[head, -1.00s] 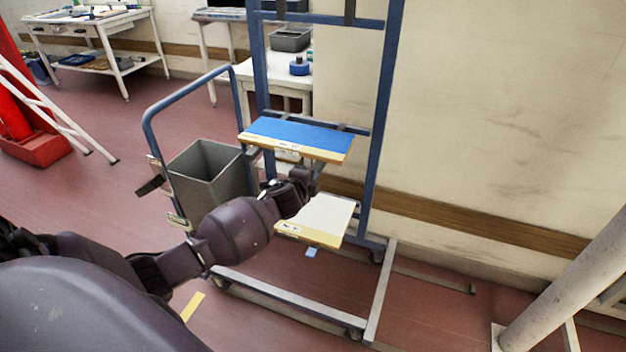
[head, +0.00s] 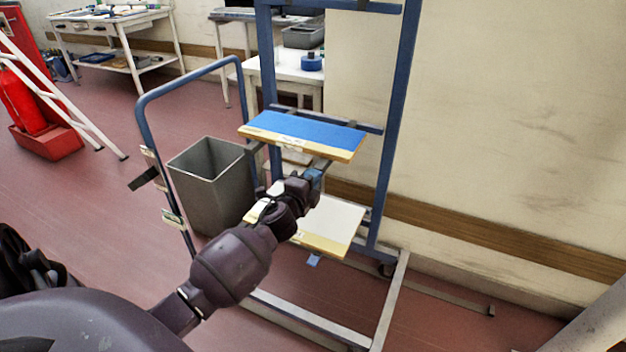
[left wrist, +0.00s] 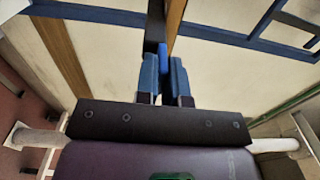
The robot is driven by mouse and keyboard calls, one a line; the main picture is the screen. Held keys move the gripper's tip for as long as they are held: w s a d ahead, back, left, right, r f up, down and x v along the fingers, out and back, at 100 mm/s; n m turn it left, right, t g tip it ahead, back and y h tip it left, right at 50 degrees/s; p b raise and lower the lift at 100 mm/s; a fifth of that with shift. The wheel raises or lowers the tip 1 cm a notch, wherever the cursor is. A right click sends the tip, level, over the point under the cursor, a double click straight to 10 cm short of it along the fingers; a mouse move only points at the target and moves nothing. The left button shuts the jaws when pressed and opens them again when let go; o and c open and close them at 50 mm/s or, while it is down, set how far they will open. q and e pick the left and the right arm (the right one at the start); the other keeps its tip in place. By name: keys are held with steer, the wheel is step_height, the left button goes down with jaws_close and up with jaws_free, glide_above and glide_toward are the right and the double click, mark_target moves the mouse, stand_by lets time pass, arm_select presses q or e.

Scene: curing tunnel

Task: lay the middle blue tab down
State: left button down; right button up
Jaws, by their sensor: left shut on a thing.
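My left gripper (head: 313,178) reaches in at the blue rack, just under the blue-topped upper panel (head: 305,133) and above the white-topped lower panel (head: 332,222). In the left wrist view the blue fingers (left wrist: 164,78) are closed on a narrow blue piece (left wrist: 162,52), which looks like the middle blue tab. In the head view the gripper hides most of that tab. Another blue tab (head: 314,260) hangs below the front edge of the lower panel. My right gripper is not in view.
The blue rack (head: 395,130) stands on a grey wheeled base (head: 390,310) near the wall. A grey bin (head: 208,185) and a bent blue handle rail (head: 140,110) are left of it. White tables stand behind.

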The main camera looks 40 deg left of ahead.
arm_select(q)
steer(key=c, duration=1.2)
jaws_free()
steer(key=p+v, duration=0.1)
steer(key=v, duration=0.9)
steer(key=shift+s+d, duration=0.1)
steer(key=shift+s, duration=0.3)
